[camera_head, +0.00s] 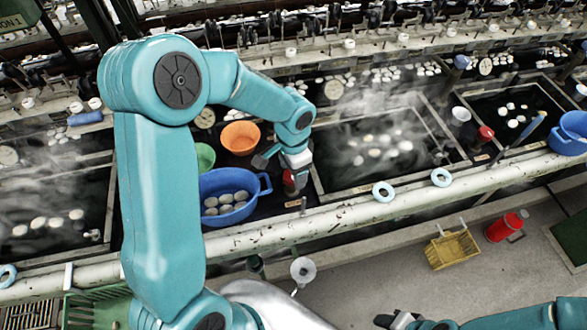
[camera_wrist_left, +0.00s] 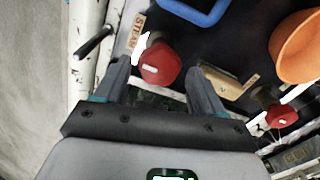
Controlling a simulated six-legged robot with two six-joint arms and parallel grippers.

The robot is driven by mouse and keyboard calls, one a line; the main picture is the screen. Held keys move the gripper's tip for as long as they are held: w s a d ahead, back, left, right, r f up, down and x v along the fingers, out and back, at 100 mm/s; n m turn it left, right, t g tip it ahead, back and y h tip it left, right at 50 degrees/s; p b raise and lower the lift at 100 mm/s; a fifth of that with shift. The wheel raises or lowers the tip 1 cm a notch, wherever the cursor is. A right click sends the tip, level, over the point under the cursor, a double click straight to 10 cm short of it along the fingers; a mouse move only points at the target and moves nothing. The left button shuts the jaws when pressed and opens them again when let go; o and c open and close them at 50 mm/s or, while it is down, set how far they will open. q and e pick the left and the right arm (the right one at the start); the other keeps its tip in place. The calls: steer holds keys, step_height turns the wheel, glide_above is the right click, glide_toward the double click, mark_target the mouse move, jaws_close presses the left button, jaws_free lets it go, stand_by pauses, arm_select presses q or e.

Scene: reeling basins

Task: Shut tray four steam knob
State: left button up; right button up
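A red steam knob (camera_wrist_left: 160,62) sits beside a wooden label reading STEAM (camera_wrist_left: 137,30) in the left wrist view. My left gripper (camera_wrist_left: 160,82) is open, with one finger on each side of the knob's near part; I cannot tell whether they touch it. In the head view the same red knob (camera_head: 290,183) shows just below my left gripper (camera_head: 288,170), right of the blue basin. No number for the tray can be read. My right gripper (camera_head: 405,320) is at the bottom edge of the head view, partly cut off.
A second red knob (camera_wrist_left: 282,117) is at the right in the wrist view. A blue basin (camera_head: 250,208) of cocoons and an orange bowl (camera_head: 240,138) stand close to my left gripper. A pale pipe (camera_head: 345,215) runs along the front. Steam drifts over the water tray (camera_head: 430,180).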

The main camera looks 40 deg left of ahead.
arm_select(q)
steer(key=shift+s, duration=0.15)
steer(key=shift+w, duration=0.2)
step_height(320, 180, up, 16)
steer(key=shift+s+r+b, duration=0.15)
steer(key=shift+b, duration=0.25)
stand_by(1.1)
